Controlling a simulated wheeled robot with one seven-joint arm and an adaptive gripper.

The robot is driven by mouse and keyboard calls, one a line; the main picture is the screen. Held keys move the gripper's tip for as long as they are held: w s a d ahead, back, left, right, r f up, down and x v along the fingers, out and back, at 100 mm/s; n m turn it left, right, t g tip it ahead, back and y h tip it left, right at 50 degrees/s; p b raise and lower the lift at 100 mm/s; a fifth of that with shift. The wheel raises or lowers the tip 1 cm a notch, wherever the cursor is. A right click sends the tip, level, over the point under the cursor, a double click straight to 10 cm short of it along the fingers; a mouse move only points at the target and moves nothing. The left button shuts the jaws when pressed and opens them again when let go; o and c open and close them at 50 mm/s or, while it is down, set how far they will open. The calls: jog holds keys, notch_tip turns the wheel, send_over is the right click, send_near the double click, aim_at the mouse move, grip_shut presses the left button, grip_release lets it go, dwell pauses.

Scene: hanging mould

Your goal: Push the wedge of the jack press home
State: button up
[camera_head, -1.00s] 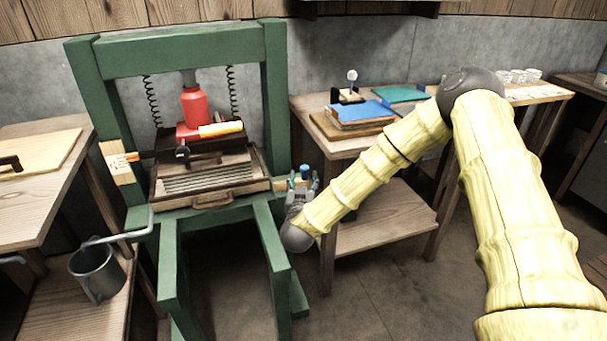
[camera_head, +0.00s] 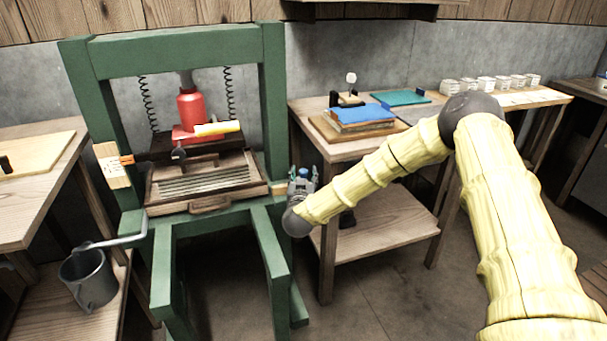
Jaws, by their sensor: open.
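The green jack press (camera_head: 273,100) stands at the left, with a red bottle jack (camera_head: 191,108) under its top beam. A small pale wooden piece, which looks like the wedge (camera_head: 279,188), sticks out at the right side of the press at tray height. My gripper (camera_head: 303,175) is just to the right of it, beside the press's right post. The gripper is open, with its fingers pointing away from the camera. It hides the wedge's right end, and I cannot tell whether they touch. The wedge's inner end is hidden in the press.
A wooden block (camera_head: 111,166) is at the left post. A crank handle (camera_head: 110,241) juts out at front left above a grey can (camera_head: 89,279). Floor in front is free.

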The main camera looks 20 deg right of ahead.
jog(key=shift+x, duration=1.05)
jog(key=shift+c, duration=0.3)
grip_shut()
